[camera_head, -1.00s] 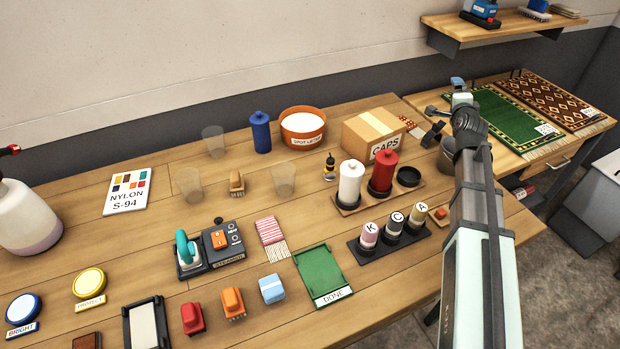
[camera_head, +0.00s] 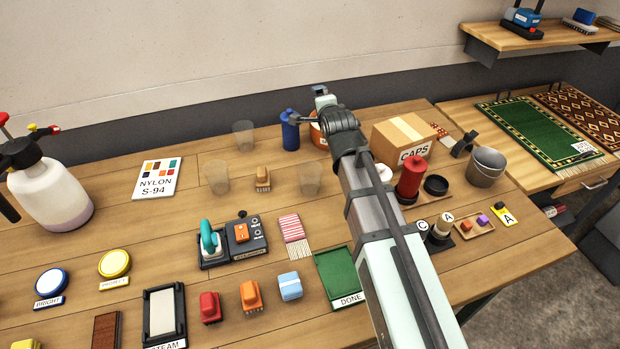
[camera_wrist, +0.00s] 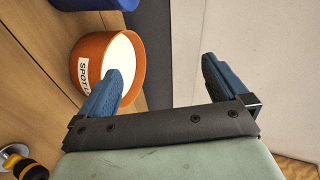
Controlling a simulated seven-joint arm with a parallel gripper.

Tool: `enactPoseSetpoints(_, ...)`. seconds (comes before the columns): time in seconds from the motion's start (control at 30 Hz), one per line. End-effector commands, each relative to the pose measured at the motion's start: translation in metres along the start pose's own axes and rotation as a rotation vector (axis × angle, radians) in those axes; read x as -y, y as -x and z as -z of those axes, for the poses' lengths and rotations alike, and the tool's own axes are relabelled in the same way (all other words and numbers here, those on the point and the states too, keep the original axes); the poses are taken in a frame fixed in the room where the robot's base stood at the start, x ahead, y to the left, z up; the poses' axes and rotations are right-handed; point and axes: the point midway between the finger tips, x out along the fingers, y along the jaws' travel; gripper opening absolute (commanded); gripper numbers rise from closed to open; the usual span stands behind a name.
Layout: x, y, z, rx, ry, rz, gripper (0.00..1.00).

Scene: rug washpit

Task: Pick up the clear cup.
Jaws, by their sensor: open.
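Three clear cups stand upright on the wooden table in the head view: one at the back (camera_head: 244,136), one at the left (camera_head: 217,178) and one at the right (camera_head: 311,179). All look empty and see-through. My gripper (camera_wrist: 163,84) is open, with its two blue fingers wide apart and nothing between them in the wrist view. In the head view its hand (camera_head: 325,100) is above the back of the table, to the right of the back cup and apart from all three. The fingertips are hard to make out there. No cup shows in the wrist view.
A blue bottle (camera_head: 290,130) and an orange bowl (camera_wrist: 84,68) of white contents are close to my gripper. A small brush (camera_head: 263,178) stands between the two front cups. A CAPS box (camera_head: 404,138) and red bottle (camera_head: 411,177) are on the right.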

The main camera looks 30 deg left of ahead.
Motion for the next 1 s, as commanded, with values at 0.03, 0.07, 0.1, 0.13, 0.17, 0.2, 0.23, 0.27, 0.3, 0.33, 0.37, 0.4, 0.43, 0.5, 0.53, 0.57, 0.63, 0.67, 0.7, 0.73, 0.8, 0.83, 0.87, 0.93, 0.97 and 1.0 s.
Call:
enactPoseSetpoints(0.03,-0.006,0.008,-0.024,0.007,0.029,-0.031,1.0)
enactPoseSetpoints(0.07,-0.01,0.012,-0.034,0.006,0.045,-0.049,1.0)
enactPoseSetpoints(0.1,-0.014,0.017,-0.048,0.003,0.065,-0.074,1.0)
enactPoseSetpoints(0.13,-0.018,0.021,-0.058,-0.001,0.08,-0.091,1.0)
enactPoseSetpoints(0.17,-0.021,0.026,-0.067,-0.006,0.096,-0.108,1.0)
enactPoseSetpoints(0.2,-0.025,0.032,-0.079,-0.015,0.116,-0.129,1.0)
enactPoseSetpoints(0.23,-0.028,0.037,-0.088,-0.022,0.13,-0.142,1.0)
enactPoseSetpoints(0.27,-0.03,0.042,-0.095,-0.032,0.145,-0.156,1.0)
enactPoseSetpoints(0.3,-0.034,0.049,-0.105,-0.044,0.162,-0.172,1.0)
enactPoseSetpoints(0.33,-0.036,0.054,-0.112,-0.055,0.174,-0.183,1.0)
enactPoseSetpoints(0.37,-0.037,0.058,-0.117,-0.065,0.186,-0.191,1.0)
enactPoseSetpoints(0.4,-0.04,0.064,-0.124,-0.079,0.201,-0.201,1.0)
enactPoseSetpoints(0.43,-0.041,0.068,-0.128,-0.091,0.21,-0.208,1.0)
enactPoseSetpoints(0.5,-0.044,0.078,-0.137,-0.116,0.237,-0.221,1.0)
enactPoseSetpoints(0.53,-0.046,0.082,-0.14,-0.126,0.25,-0.226,1.0)
enactPoseSetpoints(0.57,-0.047,0.086,-0.143,-0.136,0.264,-0.232,1.0)
enactPoseSetpoints(0.63,-0.051,0.095,-0.148,-0.161,0.307,-0.245,1.0)
enactPoseSetpoints(0.67,-0.053,0.099,-0.15,-0.171,0.328,-0.25,1.0)
enactPoseSetpoints(0.7,-0.057,0.105,-0.152,-0.187,0.363,-0.26,1.0)
enactPoseSetpoints(0.73,-0.059,0.11,-0.153,-0.199,0.398,-0.268,1.0)
enactPoseSetpoints(0.8,-0.067,0.122,-0.154,-0.231,0.493,-0.295,1.0)
enactPoseSetpoints(0.83,-0.071,0.128,-0.154,-0.245,0.546,-0.308,1.0)
enactPoseSetpoints(0.87,-0.075,0.134,-0.153,-0.26,0.599,-0.324,1.0)
enactPoseSetpoints(0.93,-0.082,0.146,-0.15,-0.291,0.718,-0.359,1.0)
enactPoseSetpoints(0.97,-0.085,0.151,-0.149,-0.304,0.768,-0.374,1.0)
enactPoseSetpoints(1.0,-0.088,0.158,-0.147,-0.32,0.834,-0.396,1.0)
